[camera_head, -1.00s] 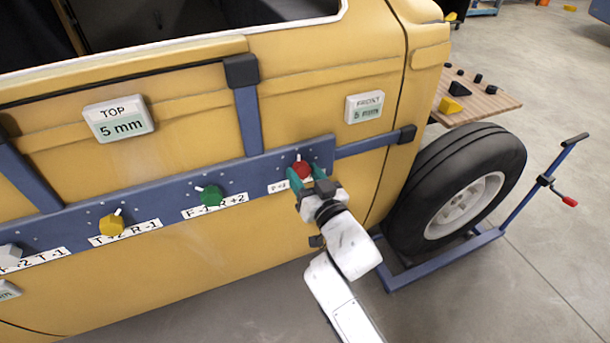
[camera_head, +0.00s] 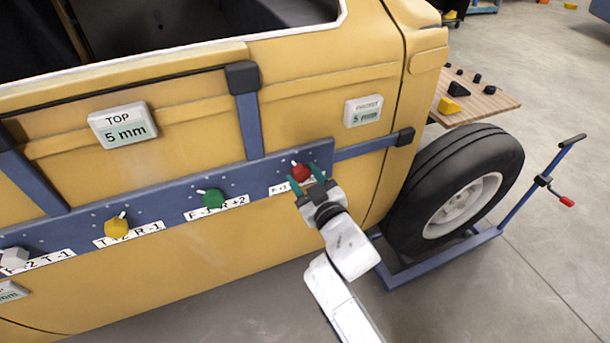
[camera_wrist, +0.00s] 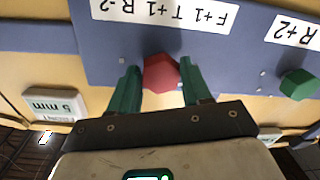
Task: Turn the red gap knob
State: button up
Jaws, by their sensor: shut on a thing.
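The red knob (camera_head: 300,173) sits near the right end of the blue bar (camera_head: 262,168) across the yellow door. Its small white pointer tilts up and to the left. In the wrist view the red knob (camera_wrist: 161,72) is between the two green fingers of my gripper (camera_wrist: 160,86), one on each side, near its faces. In the head view my gripper (camera_head: 304,179) reaches it from below right, closed on it. An upside-down label (camera_wrist: 165,12) reading F+1 T+1 R-2 shows beside the knob in the wrist view; my gripper partly hides it in the head view.
A green knob (camera_head: 212,199), yellow knob (camera_head: 116,228) and pale knob (camera_head: 14,259) line the bar. Displays marked TOP (camera_head: 122,124) and FRONT (camera_head: 363,110) read 5 mm. A wheel (camera_head: 455,190) on a blue stand is right of the door.

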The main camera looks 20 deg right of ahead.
jog(key=shift+a+n+p, duration=0.1)
jog(key=shift+n+p, duration=0.2)
jog(key=shift+n, duration=1.3)
jog(key=o, duration=1)
jog(key=shift+o, duration=0.2)
jog(key=s+p, duration=0.2)
jog(key=s, duration=0.9)
jog(key=shift+d+r, duration=0.25)
jog(key=shift+w, duration=0.1)
